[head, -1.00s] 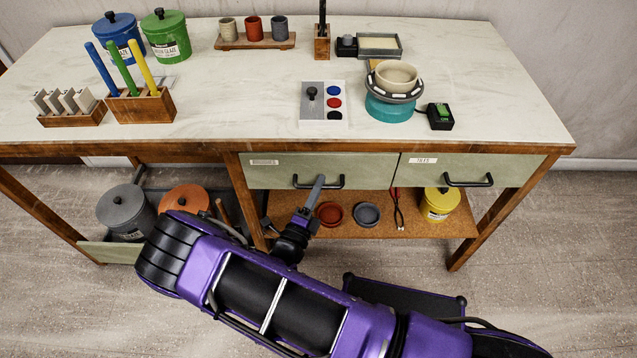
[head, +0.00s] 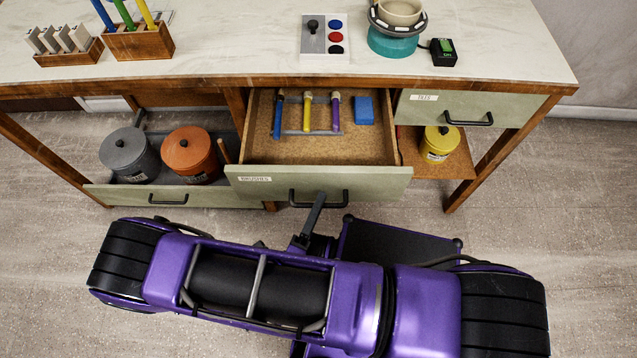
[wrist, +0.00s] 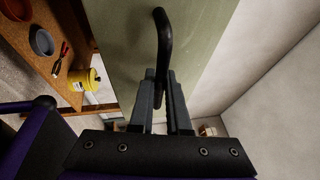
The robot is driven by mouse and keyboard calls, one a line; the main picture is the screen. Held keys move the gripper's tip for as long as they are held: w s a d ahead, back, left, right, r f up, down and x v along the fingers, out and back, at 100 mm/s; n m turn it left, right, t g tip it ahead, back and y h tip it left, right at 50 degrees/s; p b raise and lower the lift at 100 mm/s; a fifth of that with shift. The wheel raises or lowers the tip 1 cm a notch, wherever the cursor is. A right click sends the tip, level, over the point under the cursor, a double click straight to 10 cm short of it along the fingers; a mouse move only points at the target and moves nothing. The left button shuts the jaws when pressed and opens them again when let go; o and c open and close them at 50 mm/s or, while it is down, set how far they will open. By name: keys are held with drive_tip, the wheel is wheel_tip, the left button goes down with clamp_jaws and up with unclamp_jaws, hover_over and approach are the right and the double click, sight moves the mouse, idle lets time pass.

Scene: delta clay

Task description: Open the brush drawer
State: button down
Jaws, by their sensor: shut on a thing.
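The brush drawer (head: 315,183), a pale green front labelled "BRUSHES", is pulled well out from under the tabletop. Inside lie a blue, a yellow and a purple brush (head: 307,111) and a blue block (head: 364,110). Its black bar handle (head: 334,199) is on the front. My gripper (head: 315,205) is at the middle of that handle. In the wrist view my gripper (wrist: 162,85) has its two grey fingers shut around the black handle (wrist: 162,40), against the green drawer front (wrist: 115,35).
The tools drawer (head: 470,115) to the right is shut. A lower left drawer (head: 150,194) stands out with a grey pot (head: 128,155) and an orange pot (head: 190,155). A yellow pot (head: 440,143) stands on the lower shelf.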

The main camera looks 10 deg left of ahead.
drive_tip(key=shift+s+d, duration=0.25)
drive_tip(key=shift+s, duration=0.9)
drive_tip(key=c, duration=0.9)
unclamp_jaws()
drive_tip(key=shift+s, duration=0.15)
